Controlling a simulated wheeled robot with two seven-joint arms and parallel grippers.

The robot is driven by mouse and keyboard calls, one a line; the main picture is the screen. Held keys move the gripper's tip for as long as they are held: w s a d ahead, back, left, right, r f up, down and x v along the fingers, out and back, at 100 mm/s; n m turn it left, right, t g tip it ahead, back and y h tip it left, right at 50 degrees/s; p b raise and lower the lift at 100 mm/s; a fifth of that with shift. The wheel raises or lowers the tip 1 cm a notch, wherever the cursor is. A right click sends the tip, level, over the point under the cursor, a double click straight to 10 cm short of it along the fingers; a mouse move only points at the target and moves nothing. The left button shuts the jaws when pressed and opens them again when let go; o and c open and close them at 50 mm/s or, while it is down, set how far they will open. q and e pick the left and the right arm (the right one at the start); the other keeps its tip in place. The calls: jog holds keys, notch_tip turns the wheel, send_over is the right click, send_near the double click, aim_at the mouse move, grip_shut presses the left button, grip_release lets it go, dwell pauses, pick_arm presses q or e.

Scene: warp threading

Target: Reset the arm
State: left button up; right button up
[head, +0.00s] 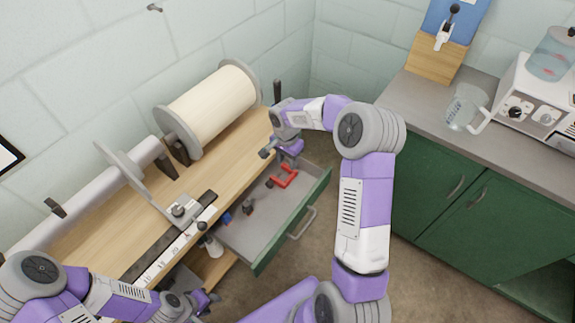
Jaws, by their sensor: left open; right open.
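My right arm reaches forward and bends left over the wooden bench. My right gripper (279,158) is over the far end of the open drawer (258,228), near the bench edge. It is open, and I see nothing held in it. My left gripper (208,301) is low at the bottom left, in front of the bench. It is small and partly hidden by its wrist, open, with nothing visible in it. A red tool (284,178) lies in the drawer close to the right gripper; I cannot tell whether they touch.
The bench (225,170) carries a large cream spool (212,105) and a grey metal bracket (180,213). Small dark and blue items lie in the drawer. A green cabinet (435,180) with a grey counter stands right, holding a glass jug (466,108). Floor shows between them.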

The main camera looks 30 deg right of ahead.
jog(key=shift+r, duration=0.55)
